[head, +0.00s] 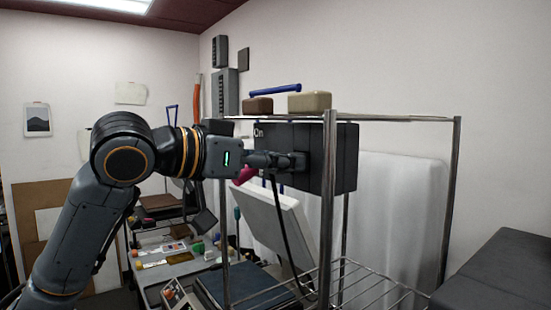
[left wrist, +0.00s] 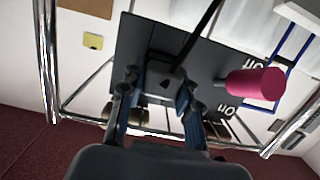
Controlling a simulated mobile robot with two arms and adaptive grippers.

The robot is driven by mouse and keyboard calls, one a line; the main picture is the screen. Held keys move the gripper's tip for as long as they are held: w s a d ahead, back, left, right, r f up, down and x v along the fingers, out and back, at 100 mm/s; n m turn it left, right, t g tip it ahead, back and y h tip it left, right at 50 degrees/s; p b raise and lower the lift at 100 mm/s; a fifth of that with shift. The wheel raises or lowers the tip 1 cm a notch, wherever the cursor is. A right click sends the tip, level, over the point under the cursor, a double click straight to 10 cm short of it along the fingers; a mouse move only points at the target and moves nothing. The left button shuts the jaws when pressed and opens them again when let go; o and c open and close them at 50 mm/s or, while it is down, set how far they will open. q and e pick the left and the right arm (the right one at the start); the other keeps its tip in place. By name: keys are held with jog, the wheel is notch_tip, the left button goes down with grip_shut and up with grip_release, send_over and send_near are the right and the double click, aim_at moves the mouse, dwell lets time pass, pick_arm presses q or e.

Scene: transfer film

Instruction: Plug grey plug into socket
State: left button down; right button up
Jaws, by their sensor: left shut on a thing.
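My left gripper (head: 285,160) reaches in from the left against the face of a dark box (head: 340,170) on the metal rack. In the left wrist view my left gripper's fingers (left wrist: 160,98) are shut on the dark grey plug (left wrist: 160,72). A black cable (head: 281,215) runs from the plug and hangs down in the head view. The plug's front is close to the dark box face (left wrist: 135,45). The socket is hidden behind the plug and fingers, so I cannot tell whether the plug is in it. My right gripper is not in view.
A magenta handle (left wrist: 258,84) sticks out from the box beside my fingers, with white lettering near it. A metal post (head: 328,210) of the rack stands before the box. Brown and beige blocks (head: 309,101) and a blue bar sit on top. A cluttered bench is below left.

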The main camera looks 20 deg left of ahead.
pick_arm(q)
jog(key=shift+w+d+p, duration=0.3)
jog(key=shift+w+d, duration=0.1)
jog(key=shift+w, duration=0.1)
jog(key=c, duration=0.9)
grip_release()
jog(key=shift+o, duration=0.2)
jog(key=v, duration=1.2)
